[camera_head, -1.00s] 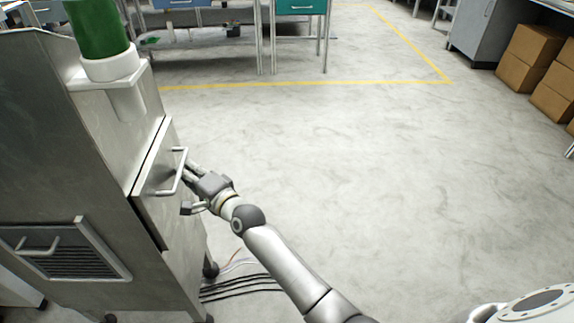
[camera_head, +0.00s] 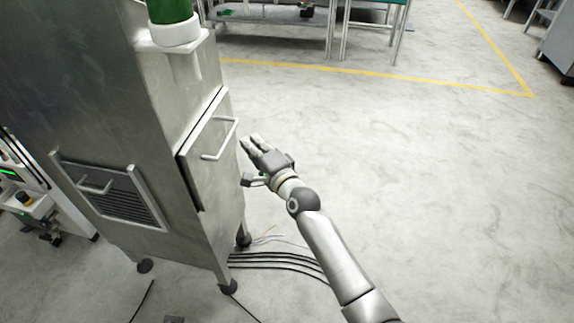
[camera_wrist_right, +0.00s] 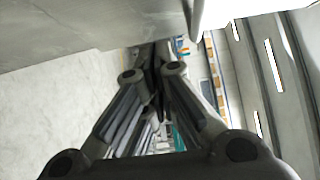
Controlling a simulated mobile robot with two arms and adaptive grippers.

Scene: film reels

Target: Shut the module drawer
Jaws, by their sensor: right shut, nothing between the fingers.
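The module drawer (camera_head: 204,150) is the tilted metal front with a bar handle (camera_head: 222,139) on the right side of the steel cabinet (camera_head: 110,90). Its front lies close against the cabinet, with a thin dark line along its left and lower edge; I cannot tell whether it is fully flush. My right gripper (camera_head: 250,143) is shut and empty, just right of the handle and apart from it. In the right wrist view the gripper's fingers (camera_wrist_right: 154,78) come together below a pale metal surface (camera_wrist_right: 90,25). My left gripper is not in view.
A green cylinder (camera_head: 170,10) sits in a white holder on the cabinet. A vented panel with a handle (camera_head: 110,193) is on its front face. Black cables (camera_head: 280,258) lie on the floor by the cabinet's feet. The floor to the right is clear.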

